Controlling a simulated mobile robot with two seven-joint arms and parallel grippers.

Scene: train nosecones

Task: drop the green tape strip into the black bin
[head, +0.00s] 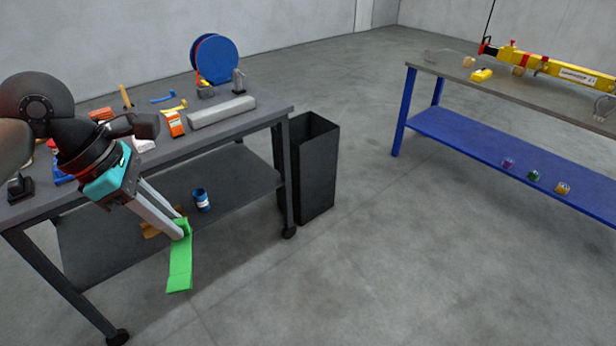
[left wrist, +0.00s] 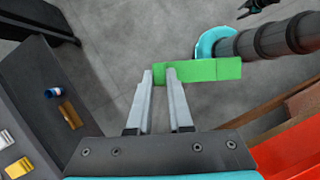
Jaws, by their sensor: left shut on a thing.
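The green tape strip (head: 180,265) hangs down from my left gripper (head: 182,231) in the head view. The gripper is shut on the strip's upper end, in front of the grey workbench and apart from it. In the left wrist view the green tape strip (left wrist: 215,70) crosses the fingertips of my left gripper (left wrist: 160,76) and sticks out to the right. The black bin (head: 312,165) stands upright on the floor at the right end of the workbench, to the right of and beyond the strip. Its inside bottom is hidden. My right gripper is not clearly visible in the head view.
The grey wheeled workbench (head: 225,128) carries tools, a blue disc (head: 215,60) and a grey bar (head: 221,111). A blue-framed table (head: 520,150) is at the right. The floor between is clear.

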